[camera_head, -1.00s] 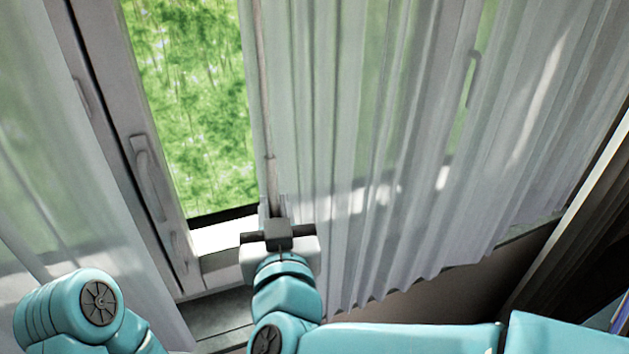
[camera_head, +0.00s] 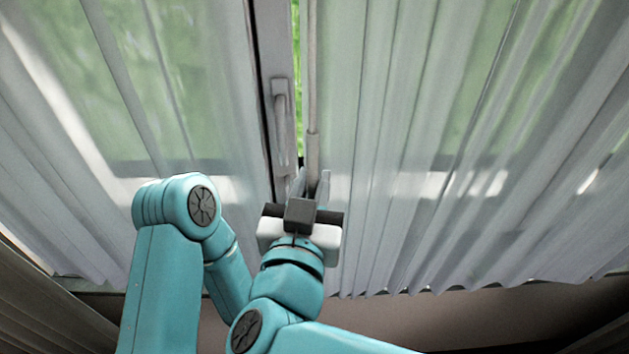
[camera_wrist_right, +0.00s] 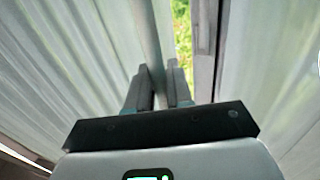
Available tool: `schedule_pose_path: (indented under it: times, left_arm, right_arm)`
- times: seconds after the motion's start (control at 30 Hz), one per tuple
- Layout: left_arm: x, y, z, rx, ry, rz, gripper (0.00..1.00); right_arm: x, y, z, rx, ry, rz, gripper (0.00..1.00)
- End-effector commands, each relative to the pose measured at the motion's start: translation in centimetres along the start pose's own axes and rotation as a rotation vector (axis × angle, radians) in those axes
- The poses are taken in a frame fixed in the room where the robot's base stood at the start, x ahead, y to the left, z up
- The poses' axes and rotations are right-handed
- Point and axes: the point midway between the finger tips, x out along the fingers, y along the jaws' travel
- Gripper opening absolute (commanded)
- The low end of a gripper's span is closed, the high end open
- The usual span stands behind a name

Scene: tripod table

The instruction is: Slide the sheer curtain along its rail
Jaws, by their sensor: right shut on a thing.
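The sheer curtain (camera_head: 420,130) hangs in pleats on the right of the head view, with a thin grey wand (camera_head: 313,90) along its leading edge. My right gripper (camera_head: 311,186) is shut on the wand's lower part, and the wand also shows between the fingers in the right wrist view (camera_wrist_right: 147,35). A second sheer curtain (camera_head: 170,70) hangs on the left. Only a narrow strip of bare window (camera_head: 300,60) shows between the two. The rail is out of view above. My left gripper is not in view; only teal arm links show.
A brown surface (camera_head: 480,315) shows below the curtain hem. A pleated darker drape (camera_head: 40,310) is at the lower left.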

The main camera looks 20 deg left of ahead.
Motion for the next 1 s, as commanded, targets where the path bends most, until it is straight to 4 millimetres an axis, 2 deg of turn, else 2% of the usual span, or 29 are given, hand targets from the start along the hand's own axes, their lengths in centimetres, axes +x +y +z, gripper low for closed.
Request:
schedule_pose_path:
  times: [0.13,0.17,0.2,0.67,0.83,1.0]
  left_arm:
    - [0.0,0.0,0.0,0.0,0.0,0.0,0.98]
    - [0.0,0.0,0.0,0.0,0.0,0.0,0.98]
    - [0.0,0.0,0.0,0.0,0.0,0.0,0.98]
    - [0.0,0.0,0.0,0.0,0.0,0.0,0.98]
    - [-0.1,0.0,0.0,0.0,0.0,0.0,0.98]
    - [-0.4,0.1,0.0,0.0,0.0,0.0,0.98]
  right_arm:
    - [0.1,0.1,-0.1,0.0,0.002,0.0,0.0]
    - [0.1,0.0,-0.1,0.0,0.002,0.0,0.3]
    - [0.1,0.0,-0.1,0.0,0.002,0.0,0.35]
    - [0.2,-0.3,-0.3,0.001,0.002,0.0,0.35]
    - [0.2,-0.2,-3.0,0.006,0.005,0.0,0.35]
    - [0.1,-0.2,-7.6,0.008,0.006,0.0,0.35]
